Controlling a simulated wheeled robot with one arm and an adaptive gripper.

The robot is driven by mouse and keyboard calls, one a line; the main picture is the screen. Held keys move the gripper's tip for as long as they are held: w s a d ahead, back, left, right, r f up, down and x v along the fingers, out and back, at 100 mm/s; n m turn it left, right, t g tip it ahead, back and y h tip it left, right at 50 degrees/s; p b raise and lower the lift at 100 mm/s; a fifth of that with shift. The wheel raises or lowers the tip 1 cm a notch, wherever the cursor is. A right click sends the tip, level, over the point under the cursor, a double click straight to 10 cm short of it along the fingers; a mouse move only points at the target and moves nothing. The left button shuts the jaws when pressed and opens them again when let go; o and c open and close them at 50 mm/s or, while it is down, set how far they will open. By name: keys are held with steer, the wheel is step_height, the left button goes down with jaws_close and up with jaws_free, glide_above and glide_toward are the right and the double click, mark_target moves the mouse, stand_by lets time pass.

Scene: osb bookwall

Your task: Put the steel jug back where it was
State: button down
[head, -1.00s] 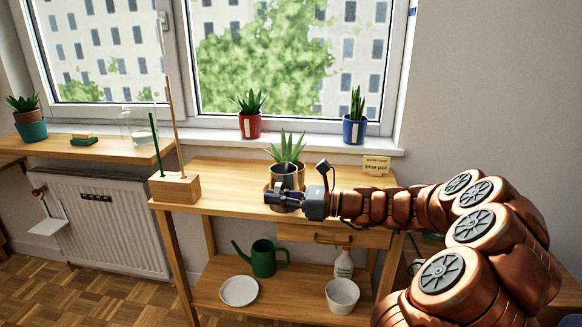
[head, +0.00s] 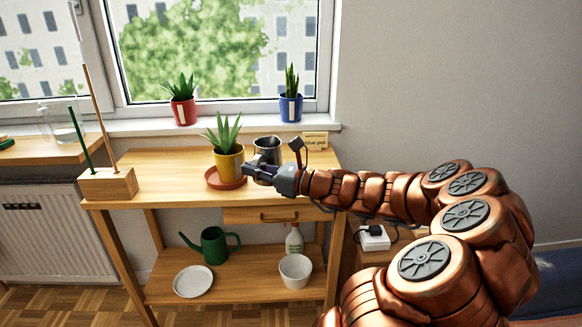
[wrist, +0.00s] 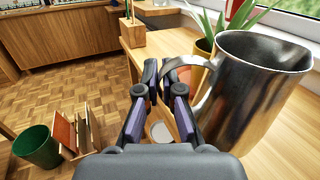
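The steel jug (head: 267,149) is at the back right of the wooden table, just right of the yellow plant pot (head: 229,163). It looks about upright. In the wrist view the jug (wrist: 262,90) fills the right side, its handle (wrist: 203,103) reaching toward my fingers. My gripper (head: 250,171) is at the jug's near side, its fingers closed around the handle; they also show in the wrist view (wrist: 165,75). My gripper hides the jug's lower part, so I cannot tell whether its base touches the table.
A terracotta saucer (head: 213,182) holds the yellow pot. A card reading "blue pot" (head: 315,140) stands behind the jug. A blue pot (head: 291,107) and red pot (head: 184,111) stand on the windowsill. A wooden block with sticks (head: 108,184) is at left. The table's front middle (head: 175,190) is clear.

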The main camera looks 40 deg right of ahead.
mark_target(273, 161)
steer(key=s+d+m+h, duration=0.1)
steer(key=d+h, duration=0.1)
steer(key=s+d+m+h, duration=0.1)
steer(key=s+d+h, duration=0.1)
steer(key=s+d+m+t+h, duration=0.1)
steer(key=s+d+m+h, duration=0.1)
steer(key=shift+d+r, duration=0.15)
steer(key=shift+w+d+f+b, duration=0.2)
steer(key=shift+w+d+f, duration=0.6)
steer(key=shift+w+d, duration=1.05)
steer(key=shift+w+d+f+b, duration=0.15)
steer(key=shift+w+d+f, duration=0.85)
steer(key=shift+w, duration=1.6)
steer(key=shift+w+d+f+b, duration=0.2)
steer(key=shift+w+d+f, duration=0.45)
steer(key=shift+w+d, duration=1.25)
steer(key=shift+w+a+f, duration=0.2)
steer(key=shift+w+a, duration=0.1)
steer(key=shift+a, duration=0.05)
steer(key=c, duration=1.3)
jaws_free()
steer(key=shift+r, duration=0.15)
steer(key=shift+s+d, duration=0.1)
steer(key=shift+s, duration=0.25)
steer(key=s, duration=0.7)
steer(key=s+p, duration=0.1)
steer(key=s, duration=0.3)
steer(key=shift+s+d, duration=0.15)
steer(key=shift+d, duration=0.2)
